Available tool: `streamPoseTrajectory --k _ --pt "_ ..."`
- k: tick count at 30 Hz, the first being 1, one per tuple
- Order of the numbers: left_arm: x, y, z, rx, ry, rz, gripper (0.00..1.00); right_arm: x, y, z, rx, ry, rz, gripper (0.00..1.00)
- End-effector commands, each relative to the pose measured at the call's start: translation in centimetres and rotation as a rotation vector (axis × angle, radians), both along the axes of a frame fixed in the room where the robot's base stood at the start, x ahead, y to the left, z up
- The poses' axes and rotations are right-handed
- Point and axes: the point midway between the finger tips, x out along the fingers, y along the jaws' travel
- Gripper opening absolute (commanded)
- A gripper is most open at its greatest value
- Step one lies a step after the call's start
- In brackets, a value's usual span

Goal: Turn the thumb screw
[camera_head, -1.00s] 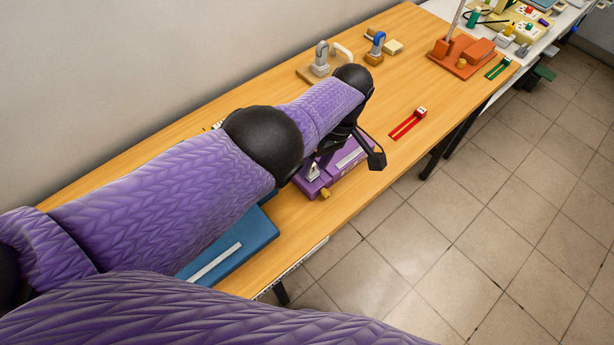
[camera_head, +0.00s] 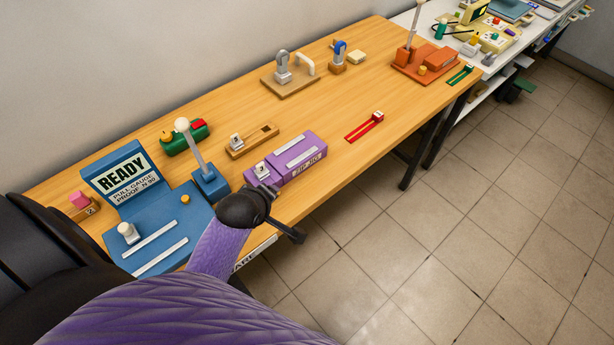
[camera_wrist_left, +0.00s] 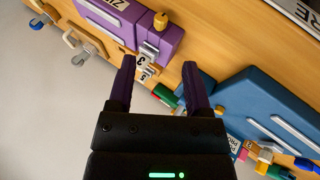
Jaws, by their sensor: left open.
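The thumb screw appears to be the small yellow knob (camera_wrist_left: 160,20) on the side of the purple fixture (camera_wrist_left: 112,12), beside a metal block, in the left wrist view. The purple fixture (camera_head: 300,154) also shows in the head view, but there my wrist hides the knob. My left gripper (camera_wrist_left: 158,68) is open and empty in the wrist view, its fingers pointing toward the table and the knob beyond the fingertips. In the head view my left gripper (camera_head: 284,214) is by the table's front edge, near the purple fixture's left end. My right gripper is not in view.
The blue READY gauge (camera_head: 188,225), with its own yellow knob and white-topped lever, stands left of my gripper. A wooden slotted block (camera_head: 253,142) lies behind the purple fixture. A red slide (camera_head: 365,127) lies to the right. Bare tabletop surrounds it.

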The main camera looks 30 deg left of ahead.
Motion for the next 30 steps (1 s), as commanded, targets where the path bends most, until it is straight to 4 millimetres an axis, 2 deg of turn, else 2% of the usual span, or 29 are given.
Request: streamPoseTrajectory --k 2,9,12,17,24,25,30 --pt "0.4 0.4 -0.8 0.007 -0.007 0.0 0.64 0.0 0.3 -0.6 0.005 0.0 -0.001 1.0" --pt "3.9 1.3 -5.8 0.004 -0.004 -0.001 0.64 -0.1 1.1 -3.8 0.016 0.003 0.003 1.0" --pt "4.9 1.5 -7.0 0.002 -0.003 -0.001 0.64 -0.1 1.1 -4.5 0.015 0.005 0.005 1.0" --pt "5.6 1.7 -7.7 0.001 -0.003 0.0 0.64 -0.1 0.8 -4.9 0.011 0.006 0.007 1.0" --pt "5.7 1.7 -7.6 0.001 -0.004 0.0 0.64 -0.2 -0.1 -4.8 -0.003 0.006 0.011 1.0" --pt "5.7 1.7 -7.6 0.001 -0.004 0.0 0.62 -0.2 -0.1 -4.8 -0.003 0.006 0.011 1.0" --pt "5.7 1.7 -7.6 0.0 -0.004 -0.001 0.26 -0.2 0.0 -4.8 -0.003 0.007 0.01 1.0"
